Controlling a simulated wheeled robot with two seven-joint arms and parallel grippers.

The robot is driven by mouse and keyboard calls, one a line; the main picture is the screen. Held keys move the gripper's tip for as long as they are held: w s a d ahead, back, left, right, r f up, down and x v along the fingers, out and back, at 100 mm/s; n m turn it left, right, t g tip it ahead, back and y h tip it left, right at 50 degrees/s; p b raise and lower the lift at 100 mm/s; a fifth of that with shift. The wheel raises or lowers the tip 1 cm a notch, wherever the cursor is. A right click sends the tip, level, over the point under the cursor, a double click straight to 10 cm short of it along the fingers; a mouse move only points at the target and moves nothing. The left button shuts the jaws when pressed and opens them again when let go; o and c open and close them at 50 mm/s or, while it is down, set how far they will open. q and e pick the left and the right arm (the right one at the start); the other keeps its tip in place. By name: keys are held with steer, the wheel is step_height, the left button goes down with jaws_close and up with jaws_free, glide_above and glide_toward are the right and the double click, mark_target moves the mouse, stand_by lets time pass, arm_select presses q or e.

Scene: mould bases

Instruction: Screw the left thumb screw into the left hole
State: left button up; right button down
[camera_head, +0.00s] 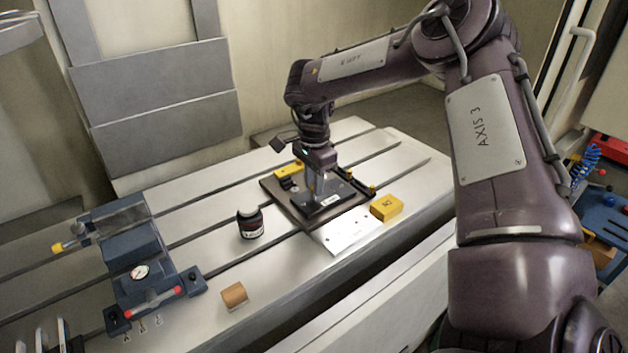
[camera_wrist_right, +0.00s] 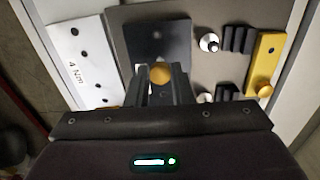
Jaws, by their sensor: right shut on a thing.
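My right gripper (camera_head: 316,192) points down over the dark mould base (camera_head: 288,204). Its fingers (camera_wrist_right: 161,88) are shut on a brass thumb screw (camera_wrist_right: 160,73), whose round head shows between the fingertips. The screw's lower end is hidden, so I cannot tell whether it sits in a hole. A black block (camera_wrist_right: 157,35) lies on the base under the fingers, with a dark hole near its far edge in the wrist view. My left gripper is in neither view.
A white plate (camera_head: 348,232) lies in front of the base, and a yellow block (camera_head: 386,207) stands to its right. Another yellow piece (camera_wrist_right: 265,72) is on the base. A black jar (camera_head: 250,223), a wooden block (camera_head: 234,295) and a blue-grey vise (camera_head: 135,250) stand on the slotted table.

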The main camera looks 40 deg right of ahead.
steer(key=shift+f, duration=0.15)
steer(key=shift+f+b, duration=0.7)
steer(key=shift+f, duration=0.2)
steer(key=shift+f+m+b, duration=0.2)
steer(key=shift+m+b, duration=0.45)
steer(key=shift+m, duration=0.55)
steer(key=m+b, duration=0.1)
steer(key=m, duration=0.3)
steer(key=shift+m, duration=0.4)
steer(key=shift+r+m+b, duration=0.1)
steer(key=shift+m+b, duration=0.2)
steer(key=shift+m, duration=0.7)
